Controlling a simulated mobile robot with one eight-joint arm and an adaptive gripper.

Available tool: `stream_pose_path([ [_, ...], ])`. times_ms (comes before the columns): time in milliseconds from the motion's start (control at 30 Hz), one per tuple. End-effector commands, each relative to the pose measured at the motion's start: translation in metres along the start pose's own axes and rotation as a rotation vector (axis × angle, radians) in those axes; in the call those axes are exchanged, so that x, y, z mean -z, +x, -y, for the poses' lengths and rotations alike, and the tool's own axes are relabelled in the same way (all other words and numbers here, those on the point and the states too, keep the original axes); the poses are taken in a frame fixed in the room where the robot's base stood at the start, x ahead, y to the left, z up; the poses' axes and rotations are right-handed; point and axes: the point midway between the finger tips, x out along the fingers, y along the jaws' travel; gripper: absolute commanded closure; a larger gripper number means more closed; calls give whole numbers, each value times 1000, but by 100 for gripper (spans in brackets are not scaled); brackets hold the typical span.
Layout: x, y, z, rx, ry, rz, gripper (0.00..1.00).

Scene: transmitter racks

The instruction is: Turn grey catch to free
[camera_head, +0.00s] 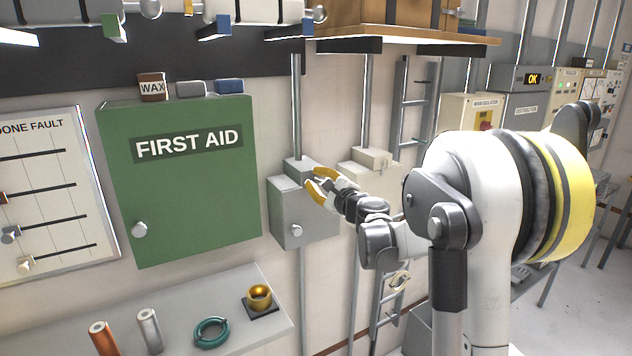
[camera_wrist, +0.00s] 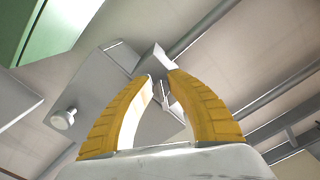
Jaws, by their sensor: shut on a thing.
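A grey wall box (camera_head: 286,209) with a round knob (camera_head: 296,230) hangs right of the green cabinet; the box (camera_wrist: 98,88) and knob (camera_wrist: 63,119) also show in the wrist view. My gripper (camera_head: 316,183) is at the box's upper right. In the wrist view its yellow fingers (camera_wrist: 161,76) close in on a small pale grey piece, which I take as the grey catch (camera_wrist: 154,59). The fingertips hide part of the catch, so its exact angle is unclear. In the head view the catch is too small and hidden to make out.
The green FIRST AID cabinet (camera_head: 185,195) is left of the box, with a WAX jar (camera_head: 152,87) on top. A shelf (camera_head: 235,330) holds a teal ring (camera_head: 211,333) and a gold cup (camera_head: 259,297) below. Vertical conduits and a ladder (camera_head: 408,105) stand behind my arm.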

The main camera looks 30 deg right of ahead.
Motion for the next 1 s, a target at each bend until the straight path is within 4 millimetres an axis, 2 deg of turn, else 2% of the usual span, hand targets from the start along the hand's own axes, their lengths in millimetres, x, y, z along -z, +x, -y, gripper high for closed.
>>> stream_pose_path([
  [500,1,0,-3,0,-426,0,100],
  [1000,1,0,-3,0,-578,0,100],
])
